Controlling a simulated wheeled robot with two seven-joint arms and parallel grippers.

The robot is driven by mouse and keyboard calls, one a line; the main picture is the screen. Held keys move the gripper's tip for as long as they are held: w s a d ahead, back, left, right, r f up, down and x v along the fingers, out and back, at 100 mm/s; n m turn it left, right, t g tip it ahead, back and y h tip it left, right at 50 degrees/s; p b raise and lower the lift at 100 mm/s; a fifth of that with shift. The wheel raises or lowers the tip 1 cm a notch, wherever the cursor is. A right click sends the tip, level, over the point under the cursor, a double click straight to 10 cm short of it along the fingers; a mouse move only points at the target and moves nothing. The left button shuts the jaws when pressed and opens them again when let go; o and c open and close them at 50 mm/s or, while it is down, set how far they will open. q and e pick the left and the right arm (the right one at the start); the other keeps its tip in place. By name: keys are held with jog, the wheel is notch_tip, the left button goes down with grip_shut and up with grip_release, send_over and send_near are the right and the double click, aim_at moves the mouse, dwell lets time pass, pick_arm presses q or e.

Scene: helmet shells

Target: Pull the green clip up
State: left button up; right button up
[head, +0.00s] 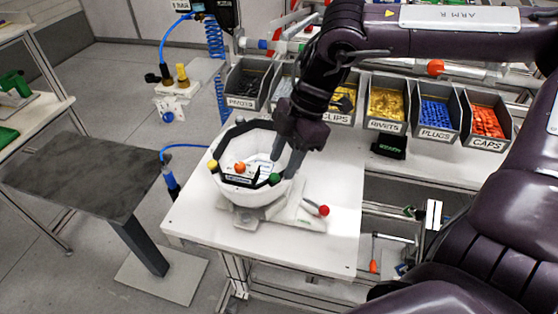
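A white helmet shell (227,190) with a black rim lies open side up on a fixture on the white table. The green clip (275,179) sits on its near right rim. A yellow clip (212,165) is on the left rim and an orange one (240,168) shows toward the middle. My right gripper (284,165) points down over the right side of the shell, just above and beside the green clip. Its two dark fingers look apart, with nothing seen between them. Contact with the clip is not clear. My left gripper is out of view.
The fixture has a red-knobbed lever (316,208) at its right. Labelled parts bins, such as rivets (386,103) and caps (487,121), line the back. A black box (388,146) lies on the bench. A dark side table (80,175) stands at left; the white table's front is clear.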

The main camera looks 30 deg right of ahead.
aim_at(274, 175)
jog(key=shift+w+a+f, duration=0.2)
jog(key=shift+w+f, duration=0.05)
jog(key=shift+f, duration=0.3)
jog(key=shift+w+a+f, duration=0.2)
jog(key=shift+f, duration=0.3)
jog(key=shift+a+f, duration=0.1)
jog(key=shift+f, duration=0.25)
jog(key=shift+c, duration=0.3)
jog(key=c, duration=0.5)
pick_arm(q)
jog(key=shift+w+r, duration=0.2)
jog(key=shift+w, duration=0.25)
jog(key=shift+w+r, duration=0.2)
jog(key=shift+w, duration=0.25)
pick_arm(e)
grip_shut()
